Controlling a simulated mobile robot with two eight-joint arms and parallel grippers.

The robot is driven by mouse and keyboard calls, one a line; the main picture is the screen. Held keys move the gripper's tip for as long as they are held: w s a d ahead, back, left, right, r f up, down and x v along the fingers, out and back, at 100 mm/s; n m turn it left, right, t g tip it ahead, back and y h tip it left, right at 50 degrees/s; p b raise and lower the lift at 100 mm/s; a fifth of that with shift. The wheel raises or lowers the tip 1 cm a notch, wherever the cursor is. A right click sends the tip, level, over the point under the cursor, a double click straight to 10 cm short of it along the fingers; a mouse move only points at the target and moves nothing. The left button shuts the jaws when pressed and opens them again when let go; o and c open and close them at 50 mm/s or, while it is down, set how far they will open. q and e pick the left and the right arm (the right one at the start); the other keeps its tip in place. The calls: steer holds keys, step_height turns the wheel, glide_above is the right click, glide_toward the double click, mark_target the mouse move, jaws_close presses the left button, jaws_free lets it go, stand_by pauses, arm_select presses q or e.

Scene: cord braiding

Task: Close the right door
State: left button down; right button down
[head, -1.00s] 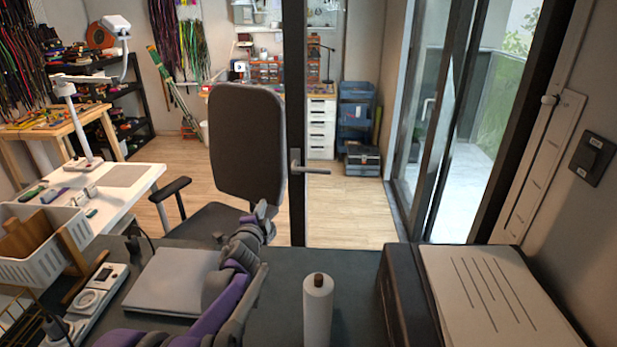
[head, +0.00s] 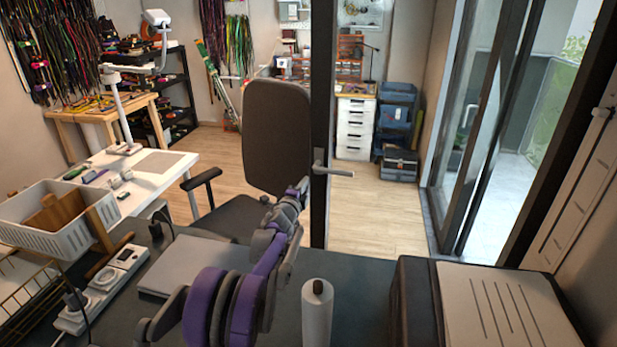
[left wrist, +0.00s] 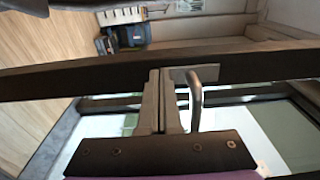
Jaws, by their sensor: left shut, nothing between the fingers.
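A dark upright door stile (head: 320,110) with a grey lever handle (head: 335,171) stands near the middle of the head view. I cannot tell how far this door is from closed. My left gripper (head: 304,184) is shut and empty, right beside the stile on its left, a little below the handle's height. In the left wrist view, the shut fingers (left wrist: 161,73) reach the dark stile (left wrist: 90,76), next to the curved metal handle (left wrist: 196,98). I cannot tell whether they touch it. My right gripper is not in view.
A dark counter (head: 370,275) lies in front, with a white roll (head: 317,315), a grey flat case (head: 190,262) and a black box with a pale lid (head: 505,305). A chair (head: 278,135) stands behind the gripper. Wooden floor (head: 385,220) is open beyond.

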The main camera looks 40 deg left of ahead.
mark_target(311, 172)
arm_select(q)
steer(key=shift+x, duration=2.35)
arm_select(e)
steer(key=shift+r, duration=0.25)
